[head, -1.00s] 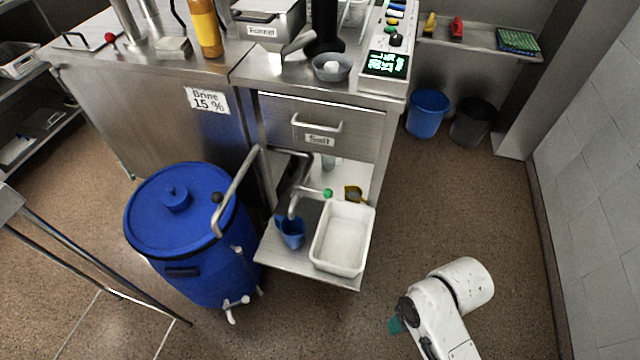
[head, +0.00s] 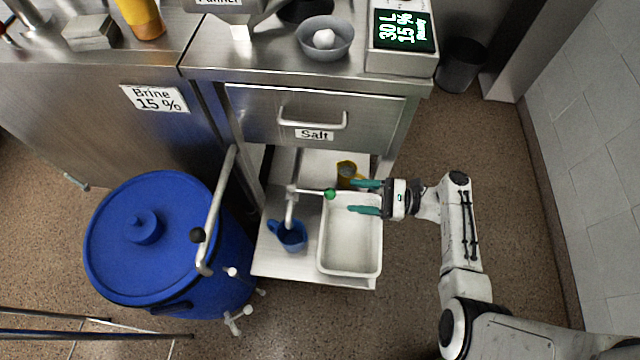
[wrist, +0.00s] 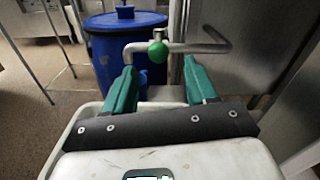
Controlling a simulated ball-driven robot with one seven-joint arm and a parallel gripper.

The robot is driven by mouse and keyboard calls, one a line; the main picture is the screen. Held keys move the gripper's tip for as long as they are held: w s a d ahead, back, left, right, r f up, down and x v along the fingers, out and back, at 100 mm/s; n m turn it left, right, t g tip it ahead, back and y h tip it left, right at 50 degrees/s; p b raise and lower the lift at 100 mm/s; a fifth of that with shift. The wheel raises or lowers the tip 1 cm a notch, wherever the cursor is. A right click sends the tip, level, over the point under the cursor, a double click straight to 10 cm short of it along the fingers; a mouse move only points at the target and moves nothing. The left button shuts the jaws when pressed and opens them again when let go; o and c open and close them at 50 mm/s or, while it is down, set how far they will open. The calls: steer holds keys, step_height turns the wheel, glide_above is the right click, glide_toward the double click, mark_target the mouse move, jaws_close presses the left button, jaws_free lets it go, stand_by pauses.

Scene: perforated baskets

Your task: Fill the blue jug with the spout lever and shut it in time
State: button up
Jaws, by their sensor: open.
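The blue jug (head: 290,236) stands on the low pull-out shelf, with the spout (head: 290,205) bending down over it. The spout lever ends in a green knob (head: 330,194) that points right, towards my gripper. My gripper (head: 358,197) is open and empty above the white tub, with its teal fingers pointing left. The green knob sits just beyond the fingertips, apart from them. In the wrist view the green knob (wrist: 158,52) shows ahead, between the two open fingers (wrist: 160,80). The jug's inside and its fill level are not clear.
A white tub (head: 350,268) stands right of the jug on the shelf. A yellow jug (head: 347,172) is behind it. A large blue barrel (head: 120,285) with a bent pipe stands at left. The salt drawer (head: 365,112) is above.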

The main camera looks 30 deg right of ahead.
mark_target(321, 192)
steer(key=x, duration=0.9)
steer(key=shift+w+a, duration=0.15)
steer(key=shift+a, duration=0.2)
steer(key=shift+c, duration=0.3)
jaws_close()
